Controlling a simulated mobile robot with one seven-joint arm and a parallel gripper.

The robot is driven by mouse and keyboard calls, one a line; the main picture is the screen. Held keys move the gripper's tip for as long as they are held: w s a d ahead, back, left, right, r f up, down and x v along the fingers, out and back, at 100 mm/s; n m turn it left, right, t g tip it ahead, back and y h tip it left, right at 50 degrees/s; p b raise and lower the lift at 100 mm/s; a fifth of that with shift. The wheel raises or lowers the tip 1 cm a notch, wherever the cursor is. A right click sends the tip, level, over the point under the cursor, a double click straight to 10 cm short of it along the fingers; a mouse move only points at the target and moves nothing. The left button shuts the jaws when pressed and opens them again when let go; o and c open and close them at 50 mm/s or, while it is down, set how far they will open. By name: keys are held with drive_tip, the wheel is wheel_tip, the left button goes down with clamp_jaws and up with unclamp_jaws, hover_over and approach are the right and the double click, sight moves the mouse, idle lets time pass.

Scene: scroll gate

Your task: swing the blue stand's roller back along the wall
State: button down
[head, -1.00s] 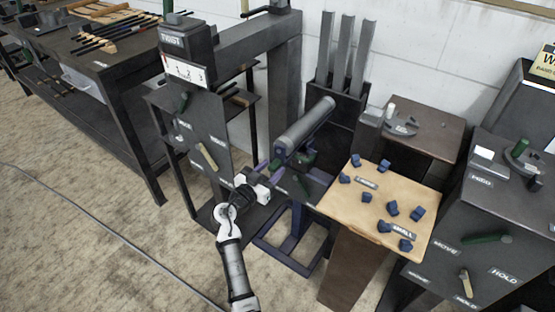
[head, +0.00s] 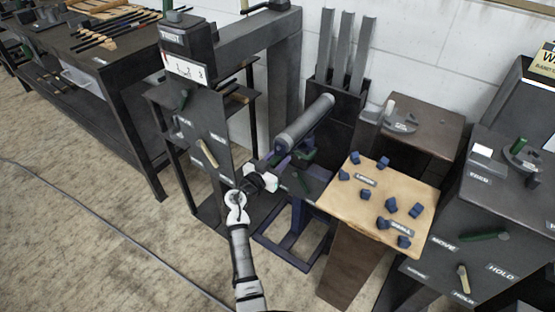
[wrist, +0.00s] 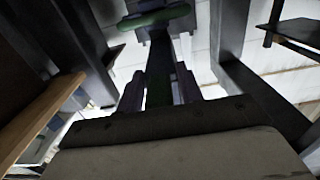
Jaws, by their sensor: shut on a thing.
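The blue stand (head: 295,236) stands on the floor at the middle of the head view. Its grey roller (head: 304,123) lies slanted on top, with the far end up and right toward the wall. My gripper (head: 280,163) is at the roller's near lower end, shut on a handle below it. My gripper hides some of the handle in the head view.
A beige-topped table (head: 338,203) with several blue blocks stands close on the right. A dark panel post (head: 195,120) stands close on the left. A rack of upright grey channels (head: 340,55) stands behind, by the white wall (head: 400,45).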

drive_tip(key=shift+w+a+f+m+g+h+b, duration=0.4)
drive_tip(key=shift+a+h+b, duration=0.1)
drive_tip(key=shift+b, duration=1.3)
drive_tip(key=shift+w+a+r+m+g+h+b, duration=0.2)
drive_tip(key=shift+w+a+m+g+h+b, duration=0.4)
drive_tip(key=shift+b, duration=1.35)
drive_tip(key=shift+w+a+r+m+g+h+b, duration=0.15)
drive_tip(key=shift+w+a+m+g+h+b, duration=0.4)
drive_tip(key=shift+b, duration=1.4)
drive_tip(key=c, duration=1.2)
unclamp_jaws()
drive_tip(key=shift+c, duration=0.2)
drive_tip(key=b+v, duration=0.1)
drive_tip(key=v, duration=1.3)
drive_tip(key=shift+w, duration=0.1)
